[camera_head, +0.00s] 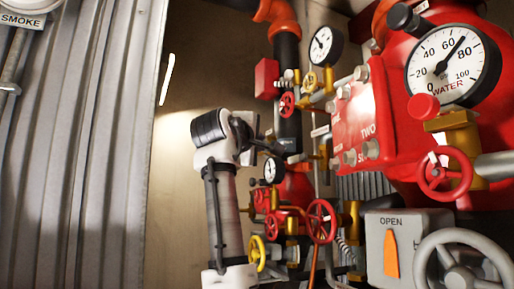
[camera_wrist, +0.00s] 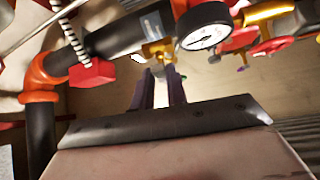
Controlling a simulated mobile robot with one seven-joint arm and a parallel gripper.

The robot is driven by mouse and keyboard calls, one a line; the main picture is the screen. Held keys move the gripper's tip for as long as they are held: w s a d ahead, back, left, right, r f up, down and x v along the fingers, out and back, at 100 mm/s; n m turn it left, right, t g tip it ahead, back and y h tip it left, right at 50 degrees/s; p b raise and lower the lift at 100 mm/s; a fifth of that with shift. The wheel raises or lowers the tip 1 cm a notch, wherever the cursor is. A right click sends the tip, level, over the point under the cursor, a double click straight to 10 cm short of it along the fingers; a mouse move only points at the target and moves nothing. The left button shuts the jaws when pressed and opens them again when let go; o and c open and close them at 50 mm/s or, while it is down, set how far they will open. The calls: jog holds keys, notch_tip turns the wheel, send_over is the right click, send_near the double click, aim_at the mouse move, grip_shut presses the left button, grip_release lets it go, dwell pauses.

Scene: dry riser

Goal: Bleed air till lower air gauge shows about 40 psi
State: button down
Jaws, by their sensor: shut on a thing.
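My gripper (camera_head: 278,146) reaches right from the white arm toward the pipes, beside a small white air gauge (camera_head: 273,170). This gauge is the lower of the two small ones, and its reading is too small to make out. The upper small gauge (camera_head: 325,46) sits higher on the right. The grip itself is partly hidden. A white gauge (camera_wrist: 207,27) stands just right of it, its numbers unreadable.
A grey box (camera_head: 409,240) has an orange lever (camera_head: 391,255).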

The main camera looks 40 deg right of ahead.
jog(key=shift+r+n+y, duration=0.45)
jog(key=shift+n+y, duration=0.25)
jog(key=shift+g, duration=0.3)
jog(key=c, duration=1.4)
grip_release()
jog(key=shift+a, duration=0.1)
jog(key=b+v, duration=0.3)
jog(key=v, duration=1)
jog(key=shift+s+a, duration=0.25)
jog(key=shift+a, duration=0.05)
